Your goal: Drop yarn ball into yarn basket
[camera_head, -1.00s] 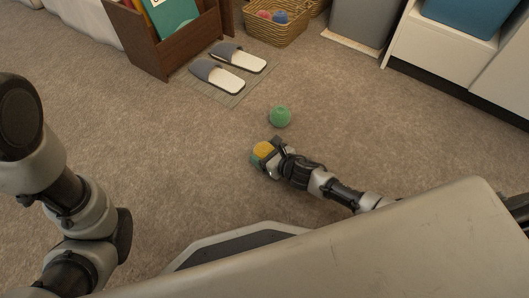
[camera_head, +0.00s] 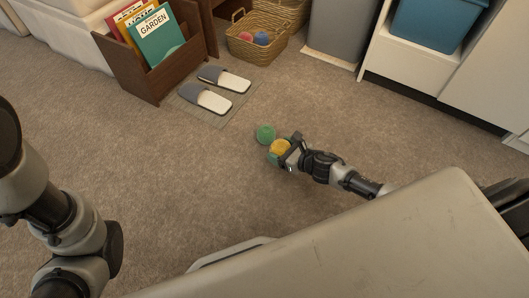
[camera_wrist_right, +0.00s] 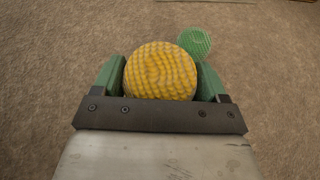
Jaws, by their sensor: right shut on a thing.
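A yellow yarn ball (camera_head: 280,146) is held between the green-padded fingers of my right gripper (camera_head: 281,150). In the right wrist view the yellow ball (camera_wrist_right: 160,72) fills the gap between the fingers of the gripper (camera_wrist_right: 160,75). A green yarn ball (camera_head: 265,133) lies on the carpet just beyond the gripper; it also shows in the right wrist view (camera_wrist_right: 195,41). The wicker yarn basket (camera_head: 256,50) stands at the top centre with a red and a blue ball inside. My left arm is at the left edge, but its gripper is out of the picture.
Grey slippers (camera_head: 207,98) lie on a small mat (camera_head: 233,108) left of the basket. A wooden book box (camera_head: 146,78) stands further left. A grey bin (camera_head: 339,33) and a white cabinet (camera_head: 408,63) stand right of the basket. Open carpet lies between the gripper and basket.

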